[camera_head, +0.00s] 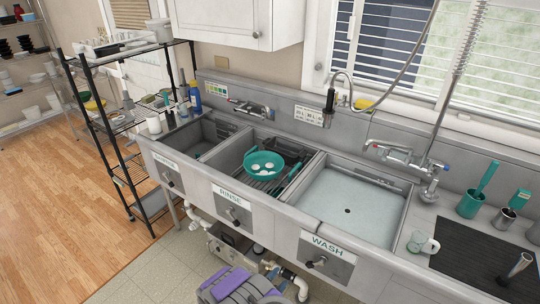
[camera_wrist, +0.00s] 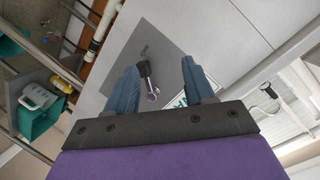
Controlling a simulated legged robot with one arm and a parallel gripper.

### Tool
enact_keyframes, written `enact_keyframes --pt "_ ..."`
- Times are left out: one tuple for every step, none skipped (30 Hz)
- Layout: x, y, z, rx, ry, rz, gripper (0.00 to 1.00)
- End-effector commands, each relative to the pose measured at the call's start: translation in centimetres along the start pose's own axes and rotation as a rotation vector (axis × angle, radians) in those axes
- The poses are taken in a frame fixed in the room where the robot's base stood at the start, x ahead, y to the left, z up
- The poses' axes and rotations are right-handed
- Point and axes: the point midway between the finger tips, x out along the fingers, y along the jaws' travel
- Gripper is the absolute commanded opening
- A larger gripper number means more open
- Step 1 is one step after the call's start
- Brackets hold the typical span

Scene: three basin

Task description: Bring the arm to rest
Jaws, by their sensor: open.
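My gripper (camera_wrist: 160,82) shows in the wrist view, with its two blue fingers apart and nothing between them. Beyond the fingers are the grey sink front plate and its dark knob (camera_wrist: 147,72), apart from the fingers. In the head view, my folded purple and grey arm (camera_head: 238,286) is at the bottom edge, low in front of the sink unit. The fingertips cannot be made out there.
The three-basin sink (camera_head: 318,222) runs across the head view. A teal pan (camera_head: 263,161) is in the rinse basin; the wash basin (camera_head: 350,205) holds water. A black wire rack (camera_head: 128,165) stands left. White pipes (camera_head: 293,276) run below. Wooden floor (camera_head: 50,210) at left is clear.

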Motion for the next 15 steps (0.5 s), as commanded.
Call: enact_keyframes --pt "0.6 -1.8 -0.2 0.010 -0.031 0.016 0.53" --pt "0.8 -2.5 -0.1 0.010 -0.058 0.029 0.53" --pt "1.1 -3.7 -0.2 0.009 -0.090 0.042 0.53" --pt "1.3 -4.5 -0.2 0.010 -0.115 0.054 0.53" --pt "1.4 -5.2 -0.3 0.007 -0.141 0.062 0.53" --pt "1.5 -6.3 -0.4 0.003 -0.174 0.074 0.53" --pt "1.6 -7.0 -0.6 0.001 -0.200 0.084 0.53" --pt "1.6 -7.8 -0.7 -0.005 -0.224 0.090 0.53" --pt "1.6 -8.7 -0.9 -0.010 -0.260 0.102 0.53" --pt "1.6 -9.6 -1.2 -0.015 -0.284 0.105 0.53" --pt "1.6 -10.2 -1.4 -0.020 -0.310 0.112 0.53" --pt "1.5 -11.2 -1.8 -0.026 -0.344 0.119 0.53" --pt "1.4 -12.1 -2.1 -0.033 -0.369 0.120 0.53" --pt "1.2 -12.6 -2.4 -0.040 -0.396 0.127 0.53" --pt "1.0 -13.5 -3.0 -0.050 -0.427 0.130 0.53"
